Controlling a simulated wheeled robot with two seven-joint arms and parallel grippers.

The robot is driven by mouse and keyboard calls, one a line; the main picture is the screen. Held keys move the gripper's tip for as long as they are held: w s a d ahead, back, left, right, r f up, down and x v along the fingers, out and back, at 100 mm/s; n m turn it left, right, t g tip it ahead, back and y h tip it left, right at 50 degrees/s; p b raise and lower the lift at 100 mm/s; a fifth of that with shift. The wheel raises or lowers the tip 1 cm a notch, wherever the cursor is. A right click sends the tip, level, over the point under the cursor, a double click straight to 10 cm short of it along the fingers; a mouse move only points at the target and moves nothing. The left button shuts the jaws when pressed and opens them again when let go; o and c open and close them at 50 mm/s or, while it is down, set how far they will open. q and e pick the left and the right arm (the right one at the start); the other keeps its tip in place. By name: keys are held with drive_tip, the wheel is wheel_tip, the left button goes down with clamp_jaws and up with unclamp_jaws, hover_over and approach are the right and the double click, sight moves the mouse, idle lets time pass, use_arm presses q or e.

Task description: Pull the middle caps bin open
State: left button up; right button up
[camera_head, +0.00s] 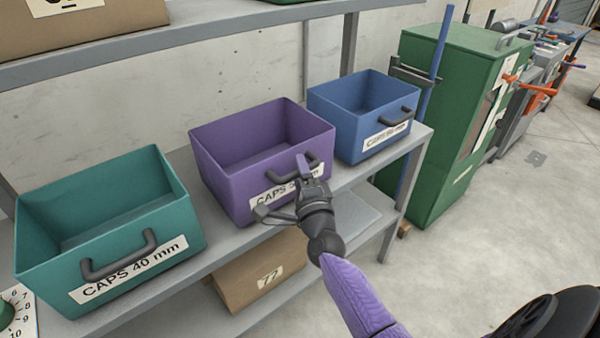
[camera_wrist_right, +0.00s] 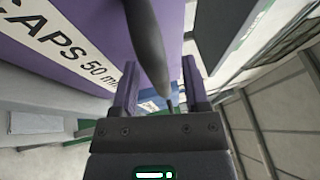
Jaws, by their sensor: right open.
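The middle caps bin (camera_head: 225,180) is purple, with a label reading CAPS 50 mm in the right wrist view (camera_wrist_right: 90,30). It stands on the grey shelf between a teal bin and a blue bin. Its dark bar handle (camera_head: 313,162) is on the front face, partly hidden by my right gripper (camera_head: 305,172). In the right wrist view the handle (camera_wrist_right: 148,45) runs between the two purple-sided fingers of the open right gripper (camera_wrist_right: 161,80). The fingers stand on either side of it, with a gap visible. My left gripper is not in view.
The teal CAPS 40 mm bin (camera_head: 110,225) is at the left and the blue bin (camera_head: 362,110) at the right. A cardboard box (camera_head: 262,272) sits on the lower shelf. A green cabinet (camera_head: 455,120) stands right of the rack. The floor (camera_head: 480,255) in front is clear.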

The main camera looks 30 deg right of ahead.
clamp_jaws()
idle(0.5)
idle(0.8)
